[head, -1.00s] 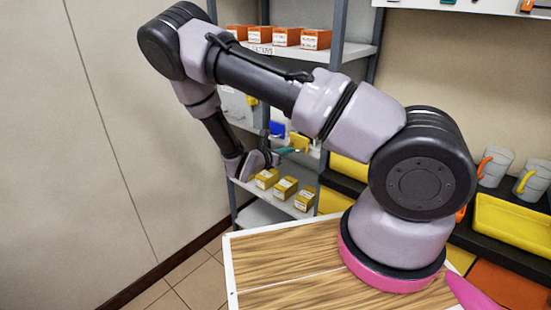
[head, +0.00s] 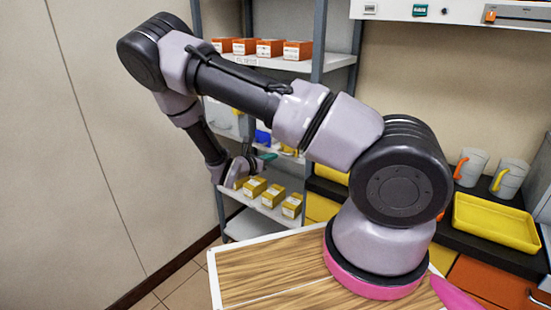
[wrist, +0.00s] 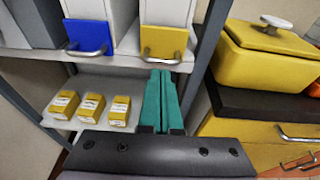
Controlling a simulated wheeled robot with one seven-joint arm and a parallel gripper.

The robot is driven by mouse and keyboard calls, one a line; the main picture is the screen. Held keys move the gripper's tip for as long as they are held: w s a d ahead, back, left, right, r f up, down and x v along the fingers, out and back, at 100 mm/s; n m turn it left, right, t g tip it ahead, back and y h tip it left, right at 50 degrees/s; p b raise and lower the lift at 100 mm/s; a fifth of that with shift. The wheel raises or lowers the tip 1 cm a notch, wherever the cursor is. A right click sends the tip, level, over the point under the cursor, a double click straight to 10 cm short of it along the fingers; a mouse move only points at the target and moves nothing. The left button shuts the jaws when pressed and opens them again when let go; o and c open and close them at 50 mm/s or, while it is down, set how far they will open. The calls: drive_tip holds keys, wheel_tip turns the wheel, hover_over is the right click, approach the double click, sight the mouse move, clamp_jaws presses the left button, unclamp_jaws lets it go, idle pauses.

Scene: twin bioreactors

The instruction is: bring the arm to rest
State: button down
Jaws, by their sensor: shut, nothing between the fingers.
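My arm reaches from its pink-ringed base over to the left and folds down in front of the shelf rack in the head view. My gripper (head: 268,156) is at the far end of the arm, beside the rack and above a row of yellow boxes (head: 272,196). In the wrist view its two teal fingers (wrist: 160,100) lie together with nothing between them. The yellow boxes (wrist: 92,106) stand on a shelf to the left of the fingers, apart from them.
A blue-fronted bin (wrist: 87,37) and a yellow-fronted bin (wrist: 163,43) stand on the shelf above. A rack post (wrist: 208,50) and a yellow lidded container (wrist: 265,55) are to the right. Mugs (head: 470,167) and a yellow tray (head: 497,220) sit on the dark counter.

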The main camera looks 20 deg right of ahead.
drive_tip(key=v, duration=0.9)
drive_tip(key=s+d+r+m+g+y, duration=0.3)
drive_tip(key=s+d+r+m+g, duration=0.15)
drive_tip(key=r+m, duration=0.35)
drive_tip(key=s+d+r+m+g+y, duration=0.25)
drive_tip(key=s+r+m+g, duration=0.2)
drive_tip(key=r+m, duration=0.35)
drive_tip(key=s+r+m+t+y, duration=0.3)
drive_tip(key=s+r+m, duration=0.3)
drive_tip(key=r, duration=0.5)
drive_tip(key=s+r+m+t+y, duration=0.4)
drive_tip(key=s+r+m, duration=0.3)
drive_tip(key=r, duration=0.4)
drive_tip(key=shift+s+a+m+y, duration=0.3)
drive_tip(key=shift+s+a+y, duration=0.1)
drive_tip(key=shift+y, duration=0.45)
